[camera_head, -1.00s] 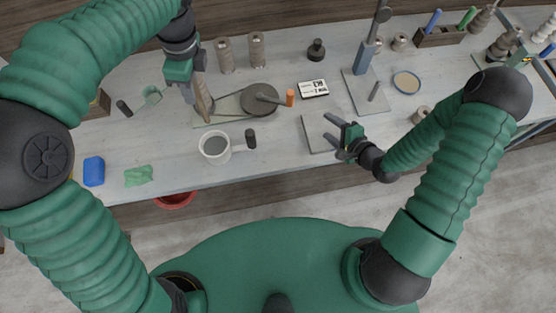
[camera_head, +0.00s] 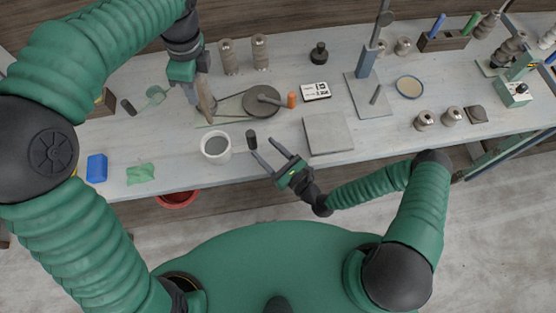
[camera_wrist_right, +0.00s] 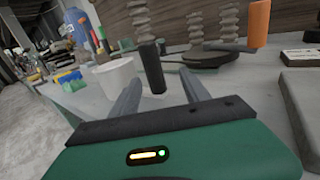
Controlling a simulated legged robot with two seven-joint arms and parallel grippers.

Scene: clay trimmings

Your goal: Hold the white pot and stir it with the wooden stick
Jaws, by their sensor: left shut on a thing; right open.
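The white pot (camera_head: 216,152) stands upright near the front edge of the table, with a grey surface inside. It also shows in the right wrist view (camera_wrist_right: 117,82). A black cylinder (camera_head: 251,140) is just right of the pot; I cannot tell whether it is joined to it. My left gripper (camera_head: 199,86) is shut on the wooden stick (camera_head: 207,103), which points down behind the pot, apart from it. My right gripper (camera_head: 270,153) is open and empty, its fingers pointing towards the black cylinder. In the right wrist view the black cylinder (camera_wrist_right: 152,68) appears between the fingers.
A round grey disc (camera_head: 262,101) and an orange-ended tool (camera_head: 292,100) lie behind the pot. A grey slab (camera_head: 328,135) lies right of my right gripper. A blue block (camera_head: 97,168) and green cloth (camera_head: 140,174) lie to the left. A red bowl (camera_head: 177,198) is below the table edge.

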